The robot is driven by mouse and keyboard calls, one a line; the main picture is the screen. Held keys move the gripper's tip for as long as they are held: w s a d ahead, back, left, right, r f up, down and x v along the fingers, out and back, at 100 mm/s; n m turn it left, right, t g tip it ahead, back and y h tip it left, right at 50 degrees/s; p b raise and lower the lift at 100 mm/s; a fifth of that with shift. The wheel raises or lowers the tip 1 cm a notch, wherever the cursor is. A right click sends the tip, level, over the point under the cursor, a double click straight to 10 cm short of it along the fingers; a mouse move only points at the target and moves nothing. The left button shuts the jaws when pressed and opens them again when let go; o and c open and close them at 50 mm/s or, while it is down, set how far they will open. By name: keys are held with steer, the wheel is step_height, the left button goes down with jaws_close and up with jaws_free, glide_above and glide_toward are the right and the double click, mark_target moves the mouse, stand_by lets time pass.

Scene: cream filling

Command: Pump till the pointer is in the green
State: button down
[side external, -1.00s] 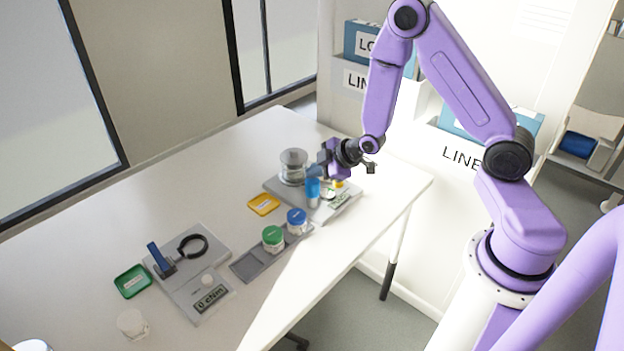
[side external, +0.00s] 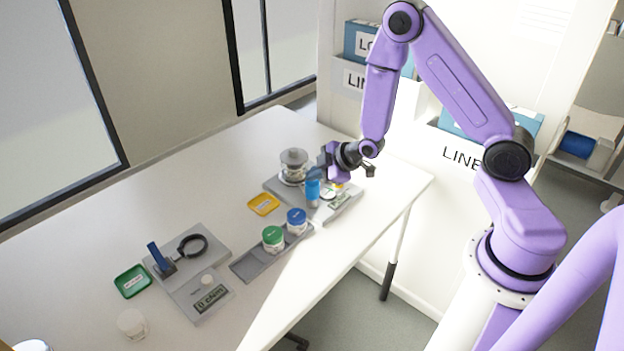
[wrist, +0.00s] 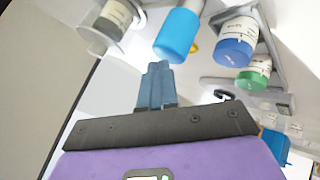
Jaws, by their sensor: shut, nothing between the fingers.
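The filling station (side external: 272,184) stands at the far right of the table with a clear round hopper (side external: 293,168), which also shows in the wrist view (wrist: 112,22). Its pump has an upright blue handle (side external: 313,189), seen in the wrist view as a blue cylinder (wrist: 177,38). A small round gauge (side external: 328,193) sits beside the handle; its pointer and green zone are too small to read. My gripper (side external: 316,174) is shut and empty just above the handle. Its closed fingertips (wrist: 155,72) show close to the blue cylinder in the wrist view; contact cannot be told.
A jar with a blue lid (side external: 297,217) and one with a green lid (side external: 273,236) stand in a grey rack (side external: 250,265). A yellow tray (side external: 264,204) lies nearby. A torque station (side external: 215,245), a green tray (side external: 132,281) and a white jar (side external: 131,322) are farther left.

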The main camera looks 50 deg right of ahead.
mark_target(315, 183)
steer(key=shift+f, duration=0.5)
stand_by(0.5)
steer(key=shift+r, duration=1.6)
step_height(315, 183, up, 6)
stand_by(2.9)
